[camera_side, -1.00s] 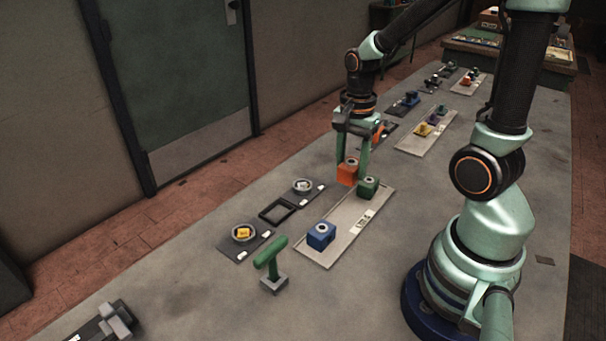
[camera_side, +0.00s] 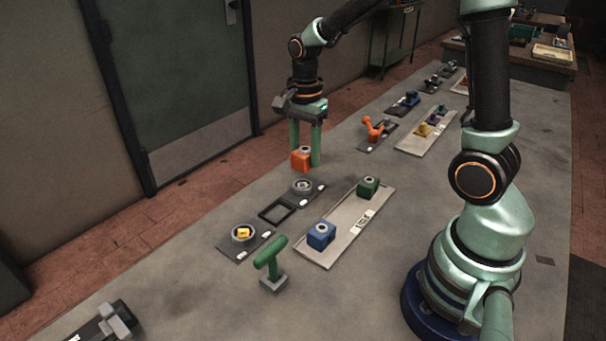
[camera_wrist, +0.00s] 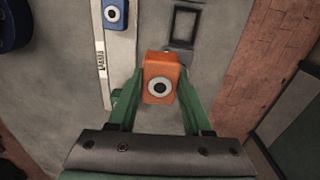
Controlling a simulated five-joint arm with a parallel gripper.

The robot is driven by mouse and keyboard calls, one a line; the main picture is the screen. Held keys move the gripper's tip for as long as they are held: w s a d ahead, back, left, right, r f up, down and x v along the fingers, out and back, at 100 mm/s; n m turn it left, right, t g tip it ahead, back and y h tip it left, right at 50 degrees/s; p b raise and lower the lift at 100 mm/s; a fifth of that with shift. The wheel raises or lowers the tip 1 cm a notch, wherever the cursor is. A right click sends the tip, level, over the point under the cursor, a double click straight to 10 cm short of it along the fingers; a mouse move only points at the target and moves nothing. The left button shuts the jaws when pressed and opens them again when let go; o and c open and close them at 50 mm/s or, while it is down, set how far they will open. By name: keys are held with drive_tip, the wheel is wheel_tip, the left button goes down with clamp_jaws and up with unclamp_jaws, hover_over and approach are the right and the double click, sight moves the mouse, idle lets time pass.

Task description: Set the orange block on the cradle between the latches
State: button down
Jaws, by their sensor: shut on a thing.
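My gripper (camera_side: 304,160) is shut on the orange block (camera_side: 300,161) and holds it up in the air. In the wrist view the orange block (camera_wrist: 163,72) sits between the two green fingers, its round white-ringed top facing the camera. A dark square frame (camera_side: 277,211), seemingly the cradle, lies on a dark base between two round dishes. One dish (camera_side: 243,232) holds a yellow piece, the other (camera_side: 303,186) a grey piece; these may be the latches. In the side view the block is above and beyond the grey-piece dish. The frame (camera_wrist: 184,26) also shows in the wrist view.
A pale tray (camera_side: 342,218) to the right holds a blue block (camera_side: 321,235) and a green block (camera_side: 368,187). A green T-shaped handle (camera_side: 270,259) stands in front. An orange lever-like piece (camera_side: 373,130) stands behind. The tabletop left of the dishes is clear.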

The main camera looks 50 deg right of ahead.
drive_tip(key=w+a+f, duration=0.1)
drive_tip(key=f, duration=0.1)
drive_tip(key=w+a+f, duration=0.2)
drive_tip(key=f, duration=0.1)
drive_tip(key=w+a+f, duration=0.1)
drive_tip(key=a+f, duration=0.1)
drive_tip(key=shift+w+f, duration=0.2)
drive_tip(key=shift+w, duration=0.05)
drive_tip(key=shift+f, duration=2.35)
drive_tip(key=shift+f, duration=0.55)
drive_tip(key=shift+c, duration=1.3)
unclamp_jaws()
drive_tip(key=shift+w, duration=0.1)
drive_tip(key=shift+r, duration=0.1)
wheel_tip(320, 180, up, 12)
